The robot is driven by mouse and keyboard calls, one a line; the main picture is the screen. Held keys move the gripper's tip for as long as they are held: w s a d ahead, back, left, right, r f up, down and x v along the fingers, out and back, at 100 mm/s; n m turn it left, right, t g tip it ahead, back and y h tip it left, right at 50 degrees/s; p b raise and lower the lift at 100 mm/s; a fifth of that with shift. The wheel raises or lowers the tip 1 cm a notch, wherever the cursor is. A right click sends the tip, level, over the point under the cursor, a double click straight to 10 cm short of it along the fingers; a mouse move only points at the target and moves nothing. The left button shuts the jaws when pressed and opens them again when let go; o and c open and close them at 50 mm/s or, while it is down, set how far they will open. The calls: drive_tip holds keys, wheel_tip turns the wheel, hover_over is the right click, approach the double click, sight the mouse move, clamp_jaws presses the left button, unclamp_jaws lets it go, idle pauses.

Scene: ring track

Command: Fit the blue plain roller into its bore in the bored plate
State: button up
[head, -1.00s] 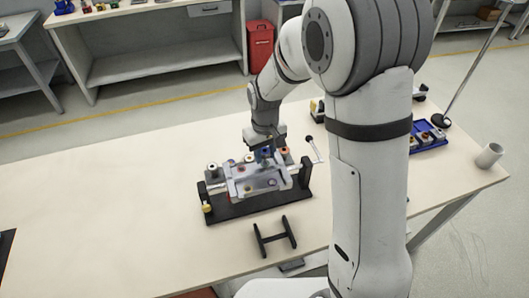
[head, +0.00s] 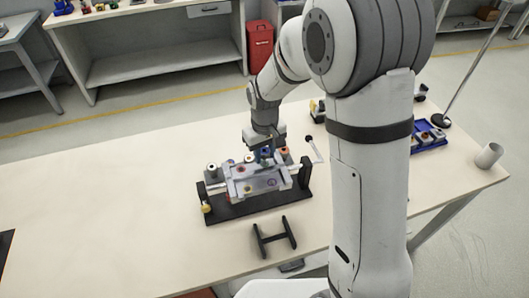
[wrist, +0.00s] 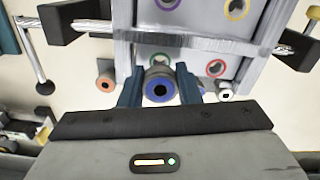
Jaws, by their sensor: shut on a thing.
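My gripper (wrist: 160,94) is shut on the blue plain roller (wrist: 159,83), whose blue-rimmed end faces the wrist camera between the two fingers. In the head view the gripper (head: 267,146) holds the roller (head: 266,153) at the far edge of the bored plate. The grey bored plate (head: 244,186) is carried between black uprights on a dark base. In the wrist view the plate (wrist: 192,42) shows bores ringed purple, yellow, red and green. The roller partly covers the green-ringed bore. I cannot tell whether roller and plate touch.
An orange-ended roller (wrist: 105,82) and a white-ended roller (wrist: 226,92) stand beside the held one. A crank handle (head: 310,143) rises right of the fixture. A small black stand (head: 275,238) lies in front. A blue tray (head: 428,135) is at right.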

drive_tip(key=shift+f+b, duration=0.75)
drive_tip(key=shift+f, duration=0.25)
drive_tip(key=o, duration=1.1)
wheel_tip(320, 180, up, 7)
drive_tip(key=shift+a+r+b, duration=0.1)
drive_tip(key=shift+r+b, duration=0.1)
drive_tip(key=shift+b, duration=0.15)
drive_tip(key=shift+r, duration=0.25)
drive_tip(key=shift+s, duration=0.1)
drive_tip(key=shift+s+d+r, duration=0.1)
drive_tip(key=shift+d+r, duration=0.1)
drive_tip(key=shift+r, duration=0.05)
drive_tip(key=s+d+r+m+t, duration=0.1)
drive_tip(key=s+d+r+m, duration=0.1)
drive_tip(key=s+d, duration=0.3)
drive_tip(key=s+d+r+m+t, duration=0.1)
drive_tip(key=s+d+r, duration=0.1)
drive_tip(key=s+d, duration=0.2)
drive_tip(key=s+d+r+m+t, duration=0.1)
drive_tip(key=s+d+r+m, duration=0.1)
drive_tip(key=s+d, duration=0.3)
drive_tip(key=shift+s+d+r+m, duration=0.1)
drive_tip(key=shift+s+r, duration=0.05)
drive_tip(key=shift+s, duration=0.6)
drive_tip(key=shift+s+d+r+m, duration=0.1)
drive_tip(key=shift+s+d+r, duration=0.05)
drive_tip(key=shift+s, duration=0.65)
drive_tip(key=shift+s+d+r+m, duration=0.1)
drive_tip(key=shift+s+r, duration=0.05)
drive_tip(key=shift+s, duration=0.6)
